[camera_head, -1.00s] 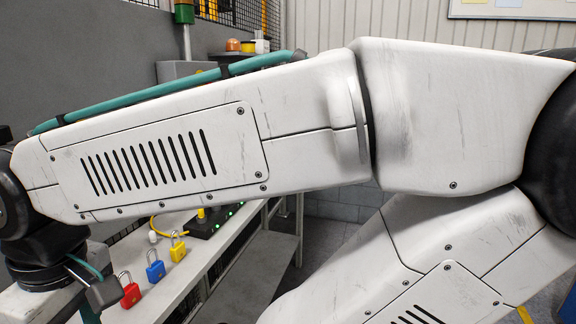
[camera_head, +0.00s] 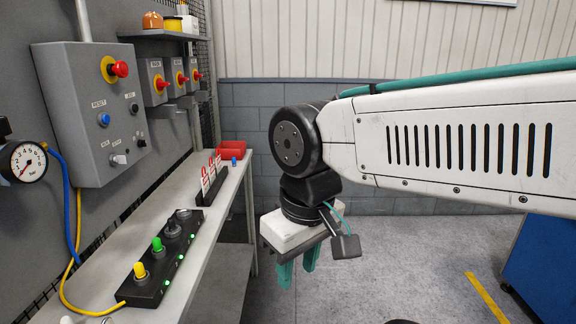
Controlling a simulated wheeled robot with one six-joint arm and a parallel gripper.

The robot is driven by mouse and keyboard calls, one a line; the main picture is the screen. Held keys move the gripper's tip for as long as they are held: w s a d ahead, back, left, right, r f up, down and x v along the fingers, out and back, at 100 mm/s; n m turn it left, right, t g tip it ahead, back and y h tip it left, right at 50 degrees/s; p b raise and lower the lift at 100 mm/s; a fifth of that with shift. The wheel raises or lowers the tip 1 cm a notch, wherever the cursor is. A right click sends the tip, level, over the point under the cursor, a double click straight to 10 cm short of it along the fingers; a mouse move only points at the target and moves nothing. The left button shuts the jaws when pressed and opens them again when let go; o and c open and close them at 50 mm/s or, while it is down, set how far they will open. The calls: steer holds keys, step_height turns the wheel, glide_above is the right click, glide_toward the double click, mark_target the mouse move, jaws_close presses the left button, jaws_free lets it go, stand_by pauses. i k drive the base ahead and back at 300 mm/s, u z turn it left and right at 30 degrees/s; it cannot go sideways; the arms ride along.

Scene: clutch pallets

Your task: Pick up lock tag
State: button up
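Several white tags with red tops (camera_head: 209,175) stand upright in a black holder (camera_head: 213,188) on the grey bench, left of my gripper. They look like the lock tags, but their print is too small to read. My gripper (camera_head: 298,270) points down over the floor, to the right of the bench edge and apart from the tags. Its two teal fingers are spread with a gap between them, and nothing shows in the gap.
A black button box (camera_head: 152,288) with yellow and green knobs lies on the near bench (camera_head: 195,262). A red bin (camera_head: 232,149) stands at the far end. A grey control box (camera_head: 92,112) is on the left wall. A blue cabinet (camera_head: 545,262) stands right; the middle floor is clear.

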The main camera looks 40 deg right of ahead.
mark_target(211, 168)
steer(key=z, duration=0.25)
steer(key=k, duration=0.5)
steer(key=z, duration=1.1)
steer(key=i, duration=0.65)
steer(key=z, duration=0.45)
steer(key=i, duration=0.7)
steer(key=u, duration=0.9)
steer(key=i, duration=0.65)
steer(key=u, duration=0.75)
